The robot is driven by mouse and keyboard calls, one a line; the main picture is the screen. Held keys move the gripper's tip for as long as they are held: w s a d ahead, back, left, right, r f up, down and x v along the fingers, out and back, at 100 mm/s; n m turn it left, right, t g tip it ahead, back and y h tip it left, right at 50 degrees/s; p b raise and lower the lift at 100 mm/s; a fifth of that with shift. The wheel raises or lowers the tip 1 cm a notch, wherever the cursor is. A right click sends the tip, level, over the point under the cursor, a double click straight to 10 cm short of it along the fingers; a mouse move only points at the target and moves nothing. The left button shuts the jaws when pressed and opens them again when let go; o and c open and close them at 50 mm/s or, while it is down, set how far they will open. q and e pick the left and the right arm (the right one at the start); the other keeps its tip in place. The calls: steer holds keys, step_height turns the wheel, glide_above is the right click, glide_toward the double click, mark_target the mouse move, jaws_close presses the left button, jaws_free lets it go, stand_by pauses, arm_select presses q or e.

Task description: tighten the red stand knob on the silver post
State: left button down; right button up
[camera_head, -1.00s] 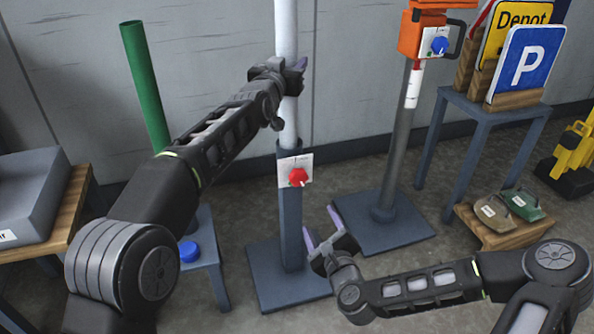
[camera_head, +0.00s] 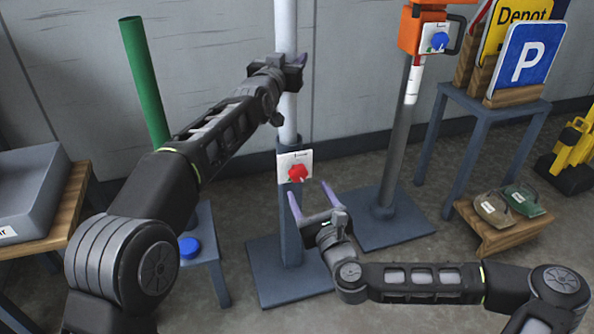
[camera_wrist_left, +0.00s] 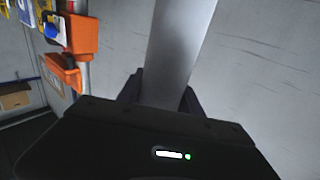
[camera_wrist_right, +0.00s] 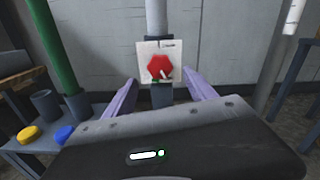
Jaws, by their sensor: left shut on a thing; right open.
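The red knob (camera_head: 297,173) sits on a white plate (camera_head: 284,162) on the dark sleeve of the stand (camera_head: 291,225). The silver post (camera_head: 288,119) rises out of that sleeve. My left gripper (camera_head: 290,72) is shut on the post well above the knob; the post also runs between its fingers in the left wrist view (camera_wrist_left: 180,55). My right gripper (camera_head: 311,198) is open and empty, just below and in front of the knob, fingers pointing up toward it. In the right wrist view the red knob (camera_wrist_right: 160,68) shows above and between the fingertips, apart from both.
A second stand with an orange head and blue knob (camera_head: 439,41) is at right. A green post (camera_head: 146,80) and a low bench with a blue cap (camera_head: 189,249) are at left. A blue table (camera_head: 488,105) holds signs. Open floor lies around the stand's base.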

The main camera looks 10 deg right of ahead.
mark_target(300, 176)
steer(key=w, duration=1)
steer(key=shift+a, duration=0.3)
steer(key=shift+s, duration=0.1)
steer(key=c, duration=1.4)
